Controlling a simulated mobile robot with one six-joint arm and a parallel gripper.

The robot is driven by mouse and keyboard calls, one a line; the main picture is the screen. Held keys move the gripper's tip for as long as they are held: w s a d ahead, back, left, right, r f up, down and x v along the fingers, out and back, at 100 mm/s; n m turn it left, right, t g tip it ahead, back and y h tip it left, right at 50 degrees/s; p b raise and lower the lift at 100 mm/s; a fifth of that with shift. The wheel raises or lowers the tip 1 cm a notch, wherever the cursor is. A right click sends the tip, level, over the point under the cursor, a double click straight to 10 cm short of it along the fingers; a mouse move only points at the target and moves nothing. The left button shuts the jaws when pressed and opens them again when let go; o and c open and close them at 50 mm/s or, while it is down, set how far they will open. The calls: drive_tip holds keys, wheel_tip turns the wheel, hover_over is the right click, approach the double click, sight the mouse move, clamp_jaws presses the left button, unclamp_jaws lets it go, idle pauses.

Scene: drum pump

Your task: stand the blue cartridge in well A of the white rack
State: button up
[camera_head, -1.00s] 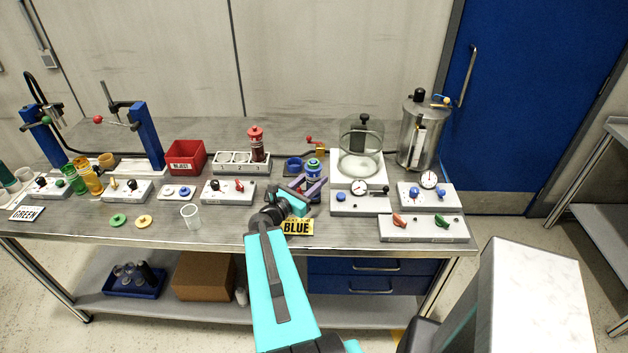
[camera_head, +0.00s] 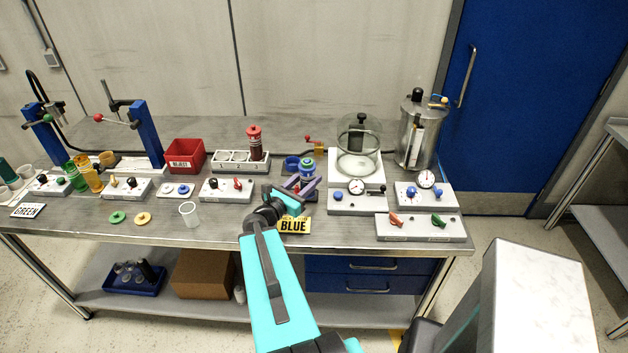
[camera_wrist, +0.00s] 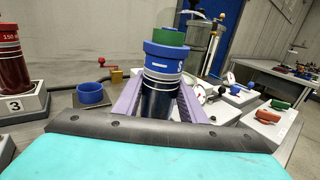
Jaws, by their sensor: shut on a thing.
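The blue cartridge (camera_head: 307,168), a dark cylinder with a blue collar and green top, stands roughly upright at the centre-right of the bench. In the wrist view the cartridge (camera_wrist: 163,65) is between the purple fingers of my gripper (camera_wrist: 158,104), which is shut on it. My gripper (camera_head: 302,187) also shows in the head view. The cartridge's lower end is hidden, so I cannot tell whether it touches anything below. The white rack (camera_head: 226,167) is left of the gripper, with a red cartridge (camera_head: 254,142) in its right well. I cannot read a letter A on it.
A blue ring holder (camera_wrist: 91,94) is left of the cartridge in the wrist view. A glass bell jar (camera_head: 357,150) and gauge boxes stand to the right. A red reject bin (camera_head: 184,156) is left of the rack. A clear cup (camera_head: 189,214) stands near the front edge.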

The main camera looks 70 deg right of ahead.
drive_tip(key=w+a+r+n+t, duration=0.2)
drive_tip(key=w+a+n+t, duration=0.15)
drive_tip(key=w+a, duration=0.95)
drive_tip(key=w+a+r+n+t, duration=0.25)
drive_tip(key=w+a+t, duration=0.25)
drive_tip(key=w+a, duration=0.8)
drive_tip(key=w+a+r+n+t+y, duration=0.1)
drive_tip(key=w+a+t, duration=0.15)
drive_tip(key=a, duration=0.85)
drive_tip(key=w+a+r+n+t+y, duration=0.15)
drive_tip(key=w+a, duration=0.25)
drive_tip(key=a, duration=0.8)
drive_tip(key=w+a+n+t+y, duration=0.1)
drive_tip(key=w+a+n+t, duration=0.2)
drive_tip(key=a, duration=0.8)
wheel_tip(320, 180, down, 7)
drive_tip(key=m+b, duration=0.1)
drive_tip(key=b, duration=0.7)
drive_tip(key=shift+w+f+b, duration=0.2)
drive_tip(key=shift+w+b, duration=0.05)
drive_tip(key=shift+b, duration=0.1)
drive_tip(key=shift+s+d+m+g, duration=0.1)
drive_tip(key=shift+m+g, duration=0.15)
